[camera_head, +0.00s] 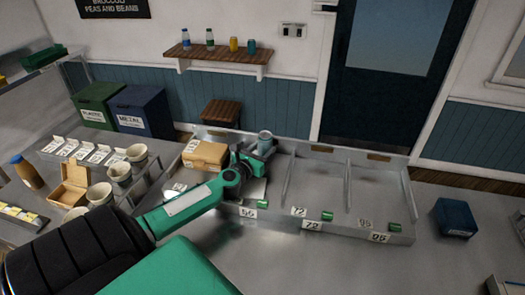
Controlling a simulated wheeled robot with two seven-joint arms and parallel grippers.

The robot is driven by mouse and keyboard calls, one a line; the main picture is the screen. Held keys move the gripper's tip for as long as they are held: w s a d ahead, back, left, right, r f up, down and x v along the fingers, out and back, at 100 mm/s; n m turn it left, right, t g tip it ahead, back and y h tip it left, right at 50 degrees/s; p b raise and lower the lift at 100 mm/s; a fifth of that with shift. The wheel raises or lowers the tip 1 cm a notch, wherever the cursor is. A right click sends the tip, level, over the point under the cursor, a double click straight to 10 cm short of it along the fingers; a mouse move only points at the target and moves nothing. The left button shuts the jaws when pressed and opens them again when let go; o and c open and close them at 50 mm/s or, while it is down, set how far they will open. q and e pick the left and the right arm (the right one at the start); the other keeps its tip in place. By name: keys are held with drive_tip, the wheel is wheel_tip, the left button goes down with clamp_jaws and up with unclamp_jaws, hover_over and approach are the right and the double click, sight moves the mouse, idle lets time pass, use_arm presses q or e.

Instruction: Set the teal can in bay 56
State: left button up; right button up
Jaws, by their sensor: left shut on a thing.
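My left gripper (256,156) comes in from the left and is shut on the teal can (265,138). The bay under my gripper has a front label (248,212) that seems to read 55 or 56; the small print is hard to tell. Whether the can touches the bay floor is hidden. My right gripper is not in view.
A tan box (205,154) sits in the bay to the left. Bays labelled 72 (312,225) and 95 (379,237) look empty apart from small green pieces at the front. A wall shelf (217,54) holds bottles and cans. Cups (119,173) stand at left.

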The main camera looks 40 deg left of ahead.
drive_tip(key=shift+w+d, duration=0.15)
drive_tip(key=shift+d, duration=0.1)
use_arm(q)
drive_tip(key=o, duration=0.7)
drive_tip(key=shift+f, duration=0.1)
drive_tip(key=o, duration=0.4)
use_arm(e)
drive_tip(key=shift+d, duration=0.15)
use_arm(q)
drive_tip(key=shift+o, duration=0.2)
drive_tip(key=s, duration=0.3)
drive_tip(key=s+d+b, duration=0.1)
drive_tip(key=s, duration=0.2)
drive_tip(key=s+d+b, duration=0.1)
drive_tip(key=s, duration=0.3)
drive_tip(key=shift+s+d+b, duration=0.15)
drive_tip(key=shift+s+b, duration=0.2)
drive_tip(key=shift+s, duration=0.55)
drive_tip(key=shift+r, duration=0.2)
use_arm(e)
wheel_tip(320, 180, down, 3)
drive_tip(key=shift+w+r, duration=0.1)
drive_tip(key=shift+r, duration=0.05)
